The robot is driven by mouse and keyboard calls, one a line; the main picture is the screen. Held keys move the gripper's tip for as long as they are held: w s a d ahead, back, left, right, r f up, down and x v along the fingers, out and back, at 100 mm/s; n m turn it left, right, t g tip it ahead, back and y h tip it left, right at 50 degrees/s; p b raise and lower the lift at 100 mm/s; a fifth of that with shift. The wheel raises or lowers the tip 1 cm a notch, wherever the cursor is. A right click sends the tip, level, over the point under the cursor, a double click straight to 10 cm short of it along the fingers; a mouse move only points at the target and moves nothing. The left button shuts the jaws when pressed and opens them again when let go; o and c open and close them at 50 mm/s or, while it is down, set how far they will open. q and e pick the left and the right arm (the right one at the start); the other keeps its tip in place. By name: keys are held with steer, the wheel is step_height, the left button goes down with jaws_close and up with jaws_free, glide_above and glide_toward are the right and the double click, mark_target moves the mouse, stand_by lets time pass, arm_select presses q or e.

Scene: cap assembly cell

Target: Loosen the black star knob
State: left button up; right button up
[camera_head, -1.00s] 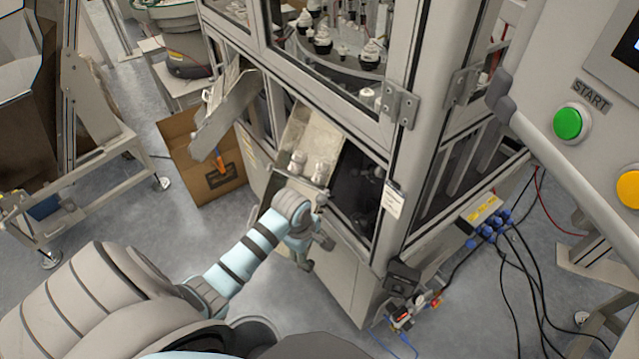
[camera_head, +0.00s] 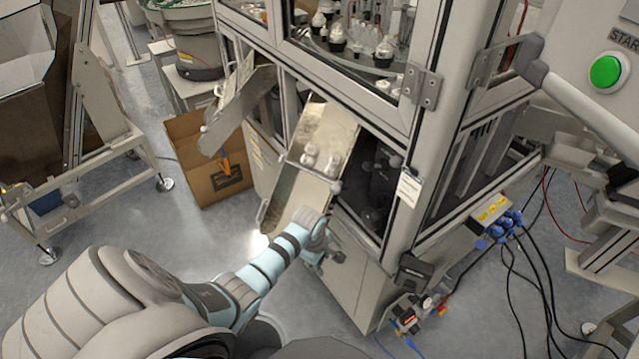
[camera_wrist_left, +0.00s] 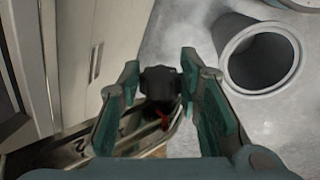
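A black knob (camera_wrist_left: 160,84) shows in the left wrist view, between the two teal fingers of my left gripper (camera_wrist_left: 160,78). The gripper is open, with a finger on either side of the knob. Whether the fingers touch it, I cannot tell. A small red part (camera_wrist_left: 163,121) lies just below the knob. In the head view my left gripper (camera_head: 322,252) is low beside the tilted metal chute (camera_head: 287,195) at the machine's lower opening. The knob cannot be made out there. My right gripper is in neither view.
White caps (camera_head: 320,163) lie on the chute. The machine's frame post (camera_head: 410,170) stands to the right. A cardboard box (camera_head: 205,185) is on the floor to the left. In the wrist view an open grey tube (camera_wrist_left: 287,62) is at the right.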

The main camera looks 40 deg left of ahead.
arm_select(q)
steer(key=shift+f, duration=0.15)
steer(key=c, duration=0.3)
steer(key=shift+s, duration=0.1)
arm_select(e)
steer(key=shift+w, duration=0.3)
arm_select(q)
steer(key=shift+d, duration=0.1)
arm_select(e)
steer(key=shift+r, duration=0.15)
